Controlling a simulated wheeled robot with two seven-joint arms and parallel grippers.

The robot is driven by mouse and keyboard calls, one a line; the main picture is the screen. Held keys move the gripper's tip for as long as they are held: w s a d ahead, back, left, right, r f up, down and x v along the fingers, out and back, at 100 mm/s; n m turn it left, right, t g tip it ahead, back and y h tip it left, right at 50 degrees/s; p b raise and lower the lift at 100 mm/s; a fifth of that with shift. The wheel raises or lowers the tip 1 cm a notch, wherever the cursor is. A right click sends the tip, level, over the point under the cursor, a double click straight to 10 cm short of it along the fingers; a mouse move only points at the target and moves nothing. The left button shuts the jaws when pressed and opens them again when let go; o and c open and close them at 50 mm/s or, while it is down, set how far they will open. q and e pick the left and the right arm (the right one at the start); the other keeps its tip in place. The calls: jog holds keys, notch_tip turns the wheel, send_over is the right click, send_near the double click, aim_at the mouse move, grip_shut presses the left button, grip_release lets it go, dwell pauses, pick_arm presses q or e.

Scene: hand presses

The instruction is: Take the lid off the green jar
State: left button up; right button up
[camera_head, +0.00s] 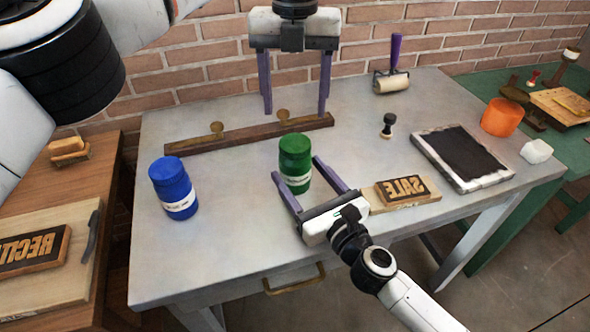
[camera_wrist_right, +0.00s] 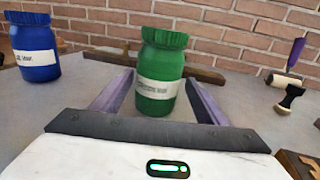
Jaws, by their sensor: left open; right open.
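The green jar (camera_head: 296,177) stands upright on the grey table, its green lid (camera_head: 295,146) on top and a white label on its side. In the right wrist view the jar (camera_wrist_right: 158,90) with its lid (camera_wrist_right: 164,38) stands ahead. My right gripper (camera_head: 297,168) is low over the table and open, its purple fingers on either side of the jar's body. I cannot tell whether they touch it. My left gripper (camera_head: 295,112) is open and empty, pointing down above and behind the jar, near the wooden rail.
A blue jar (camera_head: 173,190) stands left. A wooden rail (camera_head: 250,136) with brass knobs lies behind. A SALE block (camera_head: 402,189) is beside my right gripper. A black ink slab (camera_head: 461,156), stamp (camera_head: 387,125), roller (camera_head: 391,80) and orange tub (camera_head: 502,118) stand right. The table front is clear.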

jog(key=shift+x, duration=0.95)
jog(key=shift+c, duration=0.2)
